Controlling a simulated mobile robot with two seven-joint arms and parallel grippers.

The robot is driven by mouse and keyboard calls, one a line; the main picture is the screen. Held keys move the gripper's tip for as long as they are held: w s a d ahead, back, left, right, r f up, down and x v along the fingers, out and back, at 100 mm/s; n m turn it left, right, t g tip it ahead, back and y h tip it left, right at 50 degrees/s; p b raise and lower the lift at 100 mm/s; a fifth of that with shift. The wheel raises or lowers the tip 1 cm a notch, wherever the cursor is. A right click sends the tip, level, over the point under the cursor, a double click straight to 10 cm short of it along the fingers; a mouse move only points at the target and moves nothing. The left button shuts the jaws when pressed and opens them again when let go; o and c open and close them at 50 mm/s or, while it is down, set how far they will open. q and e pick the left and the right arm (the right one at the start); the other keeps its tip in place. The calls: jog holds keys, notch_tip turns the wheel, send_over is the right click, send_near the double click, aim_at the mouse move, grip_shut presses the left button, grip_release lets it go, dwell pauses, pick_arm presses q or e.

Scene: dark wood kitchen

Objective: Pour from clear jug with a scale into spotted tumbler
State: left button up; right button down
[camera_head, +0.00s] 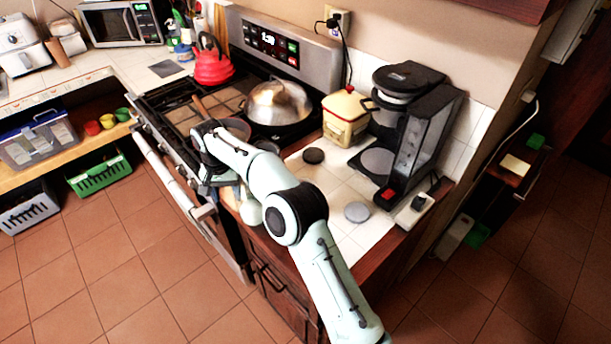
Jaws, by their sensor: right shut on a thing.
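My right arm comes in from the bottom and reaches over the front of the counter beside the stove. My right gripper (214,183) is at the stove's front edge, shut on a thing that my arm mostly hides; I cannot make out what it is. A small pale rounded thing (250,213) shows just below my forearm at the counter edge, too small to name. I cannot make out the clear jug with a scale or the spotted tumbler. My left gripper is not in view.
A steel-domed pan (277,103) and a red kettle (211,66) stand on the stove. A cream canister with a red lid (345,115) and a black coffee maker (411,130) stand on the counter. Dark and grey discs lie on the tiles.

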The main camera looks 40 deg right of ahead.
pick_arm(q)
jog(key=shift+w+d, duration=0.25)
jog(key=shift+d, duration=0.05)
pick_arm(e)
jog(key=shift+w+d, duration=0.2)
jog(key=shift+w, duration=0.05)
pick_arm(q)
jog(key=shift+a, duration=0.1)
pick_arm(e)
jog(key=shift+r, duration=0.15)
